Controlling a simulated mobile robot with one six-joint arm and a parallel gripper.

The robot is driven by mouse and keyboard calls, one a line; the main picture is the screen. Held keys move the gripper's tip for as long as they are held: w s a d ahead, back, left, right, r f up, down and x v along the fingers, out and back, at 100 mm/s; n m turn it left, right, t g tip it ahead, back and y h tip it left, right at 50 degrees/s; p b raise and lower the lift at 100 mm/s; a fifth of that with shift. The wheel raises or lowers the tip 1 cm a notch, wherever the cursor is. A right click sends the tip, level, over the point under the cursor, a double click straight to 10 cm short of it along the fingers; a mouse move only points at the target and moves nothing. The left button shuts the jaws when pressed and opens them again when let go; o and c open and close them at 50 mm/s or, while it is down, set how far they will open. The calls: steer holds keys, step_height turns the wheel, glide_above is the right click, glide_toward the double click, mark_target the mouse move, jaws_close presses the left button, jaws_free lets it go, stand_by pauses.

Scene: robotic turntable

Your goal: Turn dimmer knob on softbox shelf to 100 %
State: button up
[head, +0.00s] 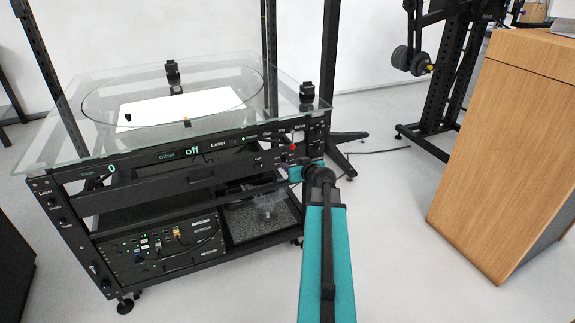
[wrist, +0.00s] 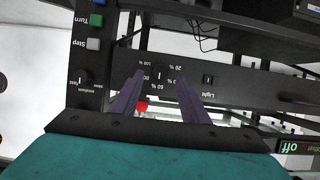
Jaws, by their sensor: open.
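The dimmer knob (wrist: 159,74) is a small black knob on a black panel in the wrist view, ringed by upside-down white percent labels. A short pale mark shows on it, but its exact setting is too small to read. My gripper (wrist: 166,77) is open, with its two dark fingers apart on either side of the knob in the picture. I cannot tell whether either finger touches it. In the head view my teal arm reaches the right end of the cart's front panel (head: 130,190), and the knob cannot be made out there.
A second control marked Light (wrist: 208,79) is right of the knob. Step (wrist: 93,44) and Turn (wrist: 96,20) buttons are at left. A red button (wrist: 142,106) is close to the left finger. The glass tabletop (head: 60,125) overhangs the cart; a wooden cabinet (head: 505,150) stands right.

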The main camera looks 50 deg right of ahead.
mark_target(287, 162)
steer(key=shift+x, duration=2.1)
